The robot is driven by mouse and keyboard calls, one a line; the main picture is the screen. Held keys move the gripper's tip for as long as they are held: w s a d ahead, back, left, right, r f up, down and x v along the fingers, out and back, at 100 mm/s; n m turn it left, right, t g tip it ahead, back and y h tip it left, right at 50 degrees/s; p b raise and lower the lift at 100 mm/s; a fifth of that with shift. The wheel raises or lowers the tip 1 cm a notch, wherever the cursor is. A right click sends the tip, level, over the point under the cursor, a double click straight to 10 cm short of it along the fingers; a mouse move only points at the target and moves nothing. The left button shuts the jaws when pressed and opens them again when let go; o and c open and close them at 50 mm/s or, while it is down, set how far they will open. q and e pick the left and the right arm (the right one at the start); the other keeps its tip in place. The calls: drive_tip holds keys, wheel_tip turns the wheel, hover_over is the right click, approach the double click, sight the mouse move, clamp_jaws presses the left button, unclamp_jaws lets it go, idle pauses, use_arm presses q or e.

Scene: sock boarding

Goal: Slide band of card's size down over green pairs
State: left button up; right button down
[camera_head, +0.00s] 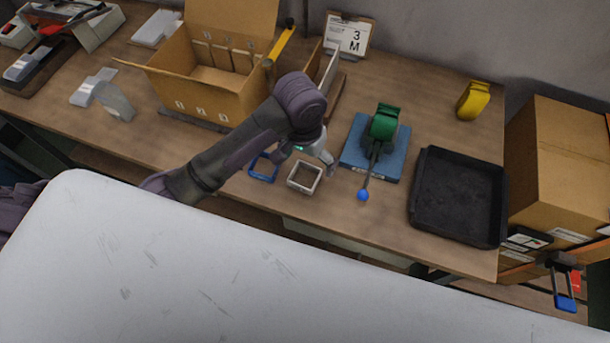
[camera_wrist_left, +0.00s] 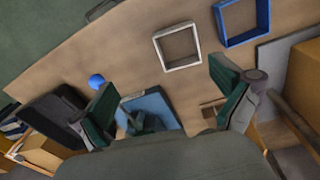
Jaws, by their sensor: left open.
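The size card (camera_head: 349,36) at the back reads "3 M". A green sock pair (camera_head: 383,124) stands on a blue base (camera_head: 356,155), with a rod ending in a blue ball (camera_head: 363,196) in front. A pale square band (camera_head: 291,181) and a blue square band (camera_head: 255,174) lie on the table, left of the base. My left gripper (camera_head: 316,160) is open and empty above the table near the pale band. In the left wrist view its fingers (camera_wrist_left: 168,106) are spread, with the pale band (camera_wrist_left: 162,62) and blue band (camera_wrist_left: 221,43) beyond them. My right gripper is out of view.
A black tray (camera_head: 418,205) lies right of the base. A yellow pair (camera_head: 473,101) stands at the back right. An open divided carton (camera_head: 198,105) is at the back left. Closed cartons (camera_head: 568,160) stand at the right. A large white surface (camera_head: 180,270) fills the foreground.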

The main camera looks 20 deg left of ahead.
use_arm(q)
drive_tip(key=w+a+r, duration=0.1)
drive_tip(key=w, duration=0.1)
hover_over(305, 181)
drive_tip(key=shift+y, duration=0.4)
wheel_tip(305, 181, down, 8)
drive_tip(key=shift+d+r+p, duration=0.1)
drive_tip(key=shift+r+p, duration=0.05)
drive_tip(key=shift+p, duration=0.3)
wheel_tip(305, 181, down, 5)
drive_tip(key=shift+r+p, duration=0.2)
drive_tip(key=shift+p, duration=0.55)
drive_tip(key=shift+f, duration=0.5)
drive_tip(key=c, duration=0.8)
